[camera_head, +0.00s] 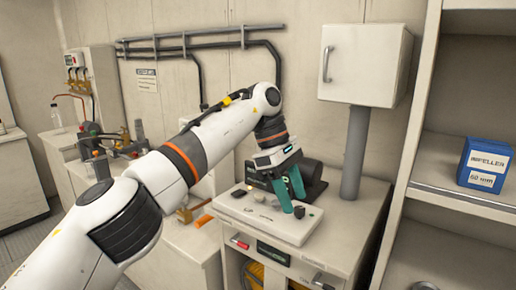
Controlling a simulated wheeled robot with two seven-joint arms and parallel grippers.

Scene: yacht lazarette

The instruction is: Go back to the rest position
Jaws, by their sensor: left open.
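My left arm reaches in from the lower left, and its gripper (291,201) points down over a pale board (288,232) on the cabinet top. Its two teal fingers are apart with nothing seen between them. The fingertips are close above or at the right part of the board; I cannot tell whether they touch it. Several small grey and dark parts lie on the board. My right gripper is not in view.
A white wall cabinet (364,64) hangs above. A blue impeller box (484,164) stands on the right shelf (452,190). A clear bottle (56,116) stands on the left bench.

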